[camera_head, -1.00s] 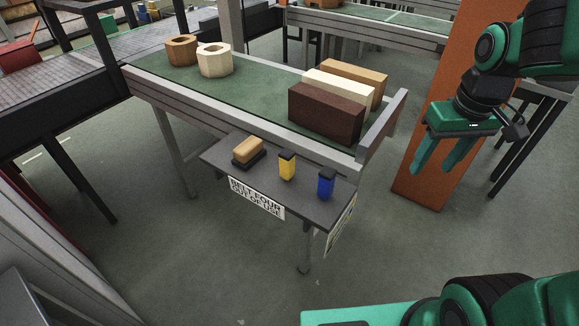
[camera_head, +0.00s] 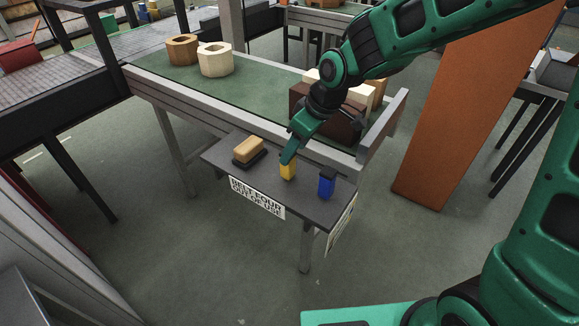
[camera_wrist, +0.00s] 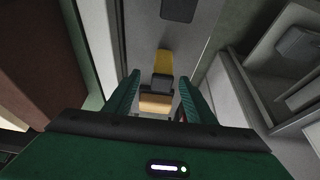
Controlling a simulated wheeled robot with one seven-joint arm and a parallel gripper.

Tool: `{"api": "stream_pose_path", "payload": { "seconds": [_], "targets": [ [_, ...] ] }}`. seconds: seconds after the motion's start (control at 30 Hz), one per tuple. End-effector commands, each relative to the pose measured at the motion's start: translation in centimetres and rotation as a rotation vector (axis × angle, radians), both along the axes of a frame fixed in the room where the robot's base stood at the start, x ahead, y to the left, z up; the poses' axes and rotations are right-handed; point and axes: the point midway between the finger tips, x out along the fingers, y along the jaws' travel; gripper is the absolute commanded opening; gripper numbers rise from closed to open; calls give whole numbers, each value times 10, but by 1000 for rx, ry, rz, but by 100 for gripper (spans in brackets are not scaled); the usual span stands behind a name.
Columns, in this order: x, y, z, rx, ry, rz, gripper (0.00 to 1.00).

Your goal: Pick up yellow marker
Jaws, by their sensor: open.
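The yellow marker (camera_head: 288,172) stands upright on a small dark shelf (camera_head: 222,158) in the head view, with its top hidden by my fingers. My gripper (camera_head: 288,157) points down at its top. In the wrist view the yellow marker (camera_wrist: 164,62) shows its yellow body and dark cap between the two green fingers of my gripper (camera_wrist: 160,84). The fingers are apart, with gaps visible on both sides of the cap. I cannot tell how far down they reach around the marker.
A blue marker (camera_head: 326,184) stands close on the right. A tan block with a dark base (camera_head: 248,150) lies on the left. Behind the shelf is a green belt (camera_head: 258,88) with a raised frame, bearing dark brown and pale blocks and two hollow rings (camera_head: 215,60).

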Motion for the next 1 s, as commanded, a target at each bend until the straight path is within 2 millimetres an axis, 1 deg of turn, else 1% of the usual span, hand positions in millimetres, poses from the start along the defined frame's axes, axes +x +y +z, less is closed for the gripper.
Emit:
{"api": "stream_pose_path", "payload": {
  "seconds": [0.13,0.3,0.4,0.53,0.73,0.77,0.8,0.87,0.9,0.93,1.0],
  "targets": [
    [1,5,-11,-1,2,0,50],
    [5,14,-33,-1,3,-1,50],
    [8,17,-42,-1,2,-3,50],
    [10,19,-48,-1,0,-2,50],
    [10,19,-48,-1,-1,-3,50],
    [10,19,-48,-1,-1,-3,48],
    [10,19,-48,-1,-1,-3,38],
    [10,19,-48,0,-1,-4,24],
    [10,19,-48,0,-1,-4,14],
    [10,19,-48,0,-1,-4,7],
    [10,19,-48,0,-1,-3,5]
  ]
}}
